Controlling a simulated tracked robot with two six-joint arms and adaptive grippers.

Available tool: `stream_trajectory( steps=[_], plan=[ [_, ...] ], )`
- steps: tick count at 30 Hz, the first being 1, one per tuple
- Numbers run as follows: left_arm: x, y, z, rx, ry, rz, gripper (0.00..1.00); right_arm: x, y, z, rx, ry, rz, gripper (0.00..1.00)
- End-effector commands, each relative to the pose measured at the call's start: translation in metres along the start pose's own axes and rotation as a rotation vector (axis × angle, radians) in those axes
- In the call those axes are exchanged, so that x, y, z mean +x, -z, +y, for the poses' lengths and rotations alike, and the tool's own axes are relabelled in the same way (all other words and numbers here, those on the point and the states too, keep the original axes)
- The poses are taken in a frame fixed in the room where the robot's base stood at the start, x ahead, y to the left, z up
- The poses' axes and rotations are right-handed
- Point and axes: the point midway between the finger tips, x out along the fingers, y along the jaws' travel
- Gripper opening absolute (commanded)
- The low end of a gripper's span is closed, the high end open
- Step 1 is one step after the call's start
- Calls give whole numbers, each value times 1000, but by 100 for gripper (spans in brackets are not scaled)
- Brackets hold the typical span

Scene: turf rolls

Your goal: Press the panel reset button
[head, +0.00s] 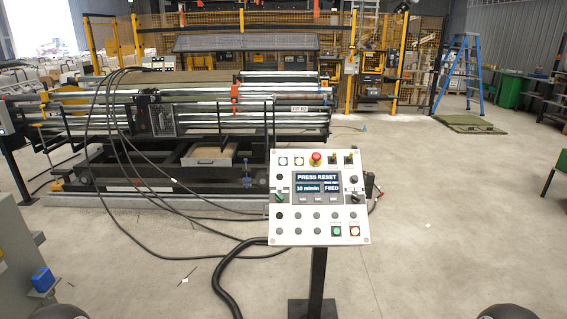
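A light grey control panel (288,234) stands tilted on a black post (318,272) in front of me. Its screen (317,187) reads "PRESS RESET", "10 m/min" and "FEED". A red mushroom button (316,159) sits at the top middle. Two pale buttons are at the top left and two dark switches at the top right. A green button (337,231) and a whitish button (354,231) sit at the lower right. Labels are too small to read, so I cannot tell which button is reset. Neither gripper shows; only dark rounded parts, apparently mine, show at the bottom edge.
A long machine with rollers (200,120) stands behind the panel. Black cables (226,275) run from it across the floor to the panel. A grey cabinet (22,255) with a blue part is at the left edge. A blue ladder (461,75) stands far right.

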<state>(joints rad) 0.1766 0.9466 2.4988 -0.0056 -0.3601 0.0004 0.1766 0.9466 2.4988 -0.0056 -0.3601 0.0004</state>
Motion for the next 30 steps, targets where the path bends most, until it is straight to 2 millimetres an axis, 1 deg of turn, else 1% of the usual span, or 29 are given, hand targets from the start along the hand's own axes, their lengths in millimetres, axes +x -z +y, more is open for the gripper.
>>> stream_trajectory(
  steps=[2, 5, 12, 15, 30],
  plan=[
    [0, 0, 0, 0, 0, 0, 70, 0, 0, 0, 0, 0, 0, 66],
    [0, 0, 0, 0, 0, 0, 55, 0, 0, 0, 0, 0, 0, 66],
    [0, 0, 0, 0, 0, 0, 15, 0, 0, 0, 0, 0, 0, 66],
    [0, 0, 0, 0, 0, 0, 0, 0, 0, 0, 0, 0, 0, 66],
    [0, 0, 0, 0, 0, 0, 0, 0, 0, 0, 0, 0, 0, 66]
  ],
)
